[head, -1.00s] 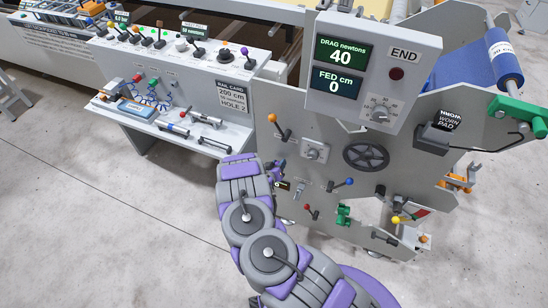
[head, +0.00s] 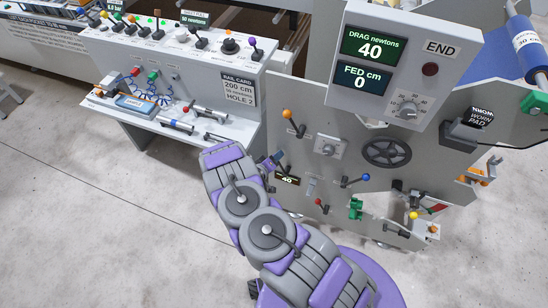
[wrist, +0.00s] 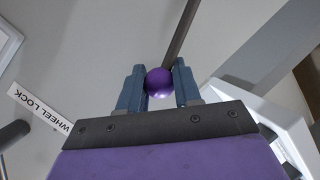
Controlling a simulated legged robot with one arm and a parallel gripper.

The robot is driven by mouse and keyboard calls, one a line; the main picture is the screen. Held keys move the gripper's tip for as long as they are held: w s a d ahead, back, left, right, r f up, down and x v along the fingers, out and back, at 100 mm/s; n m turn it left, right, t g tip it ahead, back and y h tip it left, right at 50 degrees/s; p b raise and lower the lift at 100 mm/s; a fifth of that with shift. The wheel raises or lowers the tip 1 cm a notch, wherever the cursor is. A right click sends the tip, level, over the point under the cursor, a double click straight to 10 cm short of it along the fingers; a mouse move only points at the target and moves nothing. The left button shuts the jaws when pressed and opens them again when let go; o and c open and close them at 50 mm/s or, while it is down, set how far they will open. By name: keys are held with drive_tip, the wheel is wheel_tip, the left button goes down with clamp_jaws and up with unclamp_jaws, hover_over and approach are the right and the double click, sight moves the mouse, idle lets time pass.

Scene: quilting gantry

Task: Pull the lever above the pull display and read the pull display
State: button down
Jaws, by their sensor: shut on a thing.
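My gripper (head: 272,161) is shut on a purple ball knob (wrist: 158,80) at the end of a dark lever rod (wrist: 181,32). In the wrist view the knob sits between the two blue-grey fingers. In the head view the gripper is small beside the grey machine panel, and the knob is hard to make out. Just below the gripper, a small dark display (head: 287,179) shows what looks like 40. Its label is not readable. My purple and grey arm is left of and below it.
A larger box carries the DRAG display (head: 374,46), reading 40, and the FED display (head: 364,80), reading 0. An orange-knobbed lever (head: 291,119), blue-knobbed lever (head: 357,181) and handwheel (head: 387,153) are nearby. A "WHEEL LOCK" label (wrist: 38,108) shows. Floor at left is clear.

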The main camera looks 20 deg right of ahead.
drive_tip(key=shift+s+d+f, duration=0.25)
drive_tip(key=shift+s, duration=0.05)
drive_tip(key=c, duration=1.1)
unclamp_jaws()
drive_tip(key=o, duration=0.3)
drive_tip(key=shift+w, duration=0.1)
drive_tip(key=shift+w+r, duration=0.1)
drive_tip(key=shift+r, duration=0.05)
drive_tip(key=shift+a, duration=0.2)
drive_tip(key=shift+a+r, duration=0.15)
drive_tip(key=shift+a, duration=0.1)
drive_tip(key=p+v, duration=0.2)
drive_tip(key=v, duration=1.4)
drive_tip(key=shift+s+r, duration=0.1)
drive_tip(key=shift+s, duration=0.25)
drive_tip(key=shift+a, duration=0.1)
